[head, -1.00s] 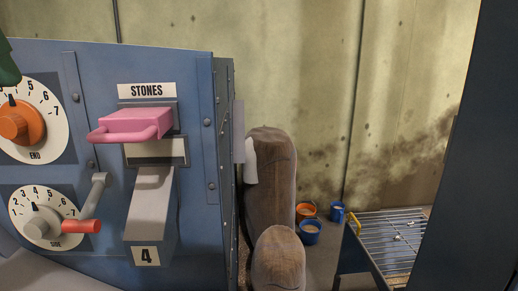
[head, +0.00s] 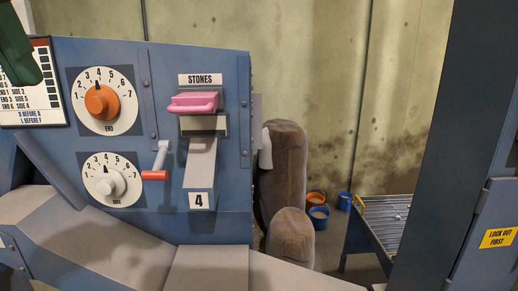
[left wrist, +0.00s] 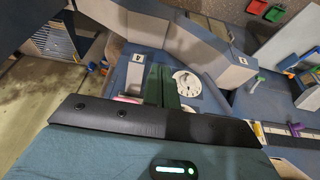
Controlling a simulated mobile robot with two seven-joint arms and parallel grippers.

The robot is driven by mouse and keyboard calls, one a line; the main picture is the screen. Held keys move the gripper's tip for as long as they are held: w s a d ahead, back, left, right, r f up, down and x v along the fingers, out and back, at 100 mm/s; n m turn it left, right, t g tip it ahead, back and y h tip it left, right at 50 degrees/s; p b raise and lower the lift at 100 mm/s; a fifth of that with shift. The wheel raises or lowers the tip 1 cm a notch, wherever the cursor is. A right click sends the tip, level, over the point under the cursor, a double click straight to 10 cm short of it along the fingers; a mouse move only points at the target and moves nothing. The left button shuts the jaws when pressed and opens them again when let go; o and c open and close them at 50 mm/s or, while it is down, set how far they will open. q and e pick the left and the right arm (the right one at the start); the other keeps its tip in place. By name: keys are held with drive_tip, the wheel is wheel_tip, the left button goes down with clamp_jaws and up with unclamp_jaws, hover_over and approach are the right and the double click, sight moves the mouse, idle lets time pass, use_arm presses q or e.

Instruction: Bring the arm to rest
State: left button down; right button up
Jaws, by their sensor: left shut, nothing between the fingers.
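My left gripper (head: 15,60) shows as a dark green shape at the upper left of the head view, in front of the blue panel and cut by the picture edge. In the left wrist view its green fingers (left wrist: 161,86) are together with nothing between them. They appear over the panel, near a white dial (left wrist: 187,83) and a bit of the pink handle (left wrist: 127,99); I cannot tell the distance. My right gripper is in neither current view.
The blue panel (head: 150,65) carries an orange END knob (head: 97,101), a grey SIDE knob (head: 106,185), a red-tipped lever (head: 154,175) and a pink STONES handle (head: 194,103). Buckets (head: 318,214) and a wire-topped table (head: 382,225) stand right. A blue post (head: 435,150) rises nearer.

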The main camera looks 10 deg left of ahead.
use_arm(q)
drive_tip(key=w+a+f+n+t+h, duration=0.1)
drive_tip(key=w+a+f+n+h, duration=0.3)
drive_tip(key=w+f+n+h, duration=0.4)
drive_tip(key=w+a+f+n+h, duration=0.3)
drive_tip(key=w+f+n+h, duration=0.25)
drive_tip(key=f, duration=0.45)
drive_tip(key=w+a+f+n+t, duration=0.1)
drive_tip(key=a+f+n+t, duration=0.15)
drive_tip(key=f+n, duration=0.55)
drive_tip(key=w+a+f+n+t+y, duration=0.1)
drive_tip(key=w+f+n+t, duration=0.1)
drive_tip(key=f+n+t, duration=0.35)
drive_tip(key=w+a+f+n+t, duration=0.1)
drive_tip(key=f+n+t, duration=0.1)
drive_tip(key=f+n, duration=0.75)
drive_tip(key=s+d+f+n+y, duration=0.3)
drive_tip(key=s+f+n+y, duration=0.1)
drive_tip(key=f+n, duration=0.6)
drive_tip(key=s+d+f+n+y, duration=0.2)
drive_tip(key=s+f+n+y, duration=0.3)
drive_tip(key=f+n, duration=0.6)
drive_tip(key=s+d+f+n+g, duration=0.5)
drive_tip(key=s+d+f+n, duration=0.4)
drive_tip(key=s+d+f, duration=0.3)
wheel_tip(320, 180, down, 2)
drive_tip(key=d, duration=0.2)
drive_tip(key=shift+s+d+y, duration=0.15)
drive_tip(key=shift+d+y, duration=0.2)
drive_tip(key=shift+d, duration=0.05)
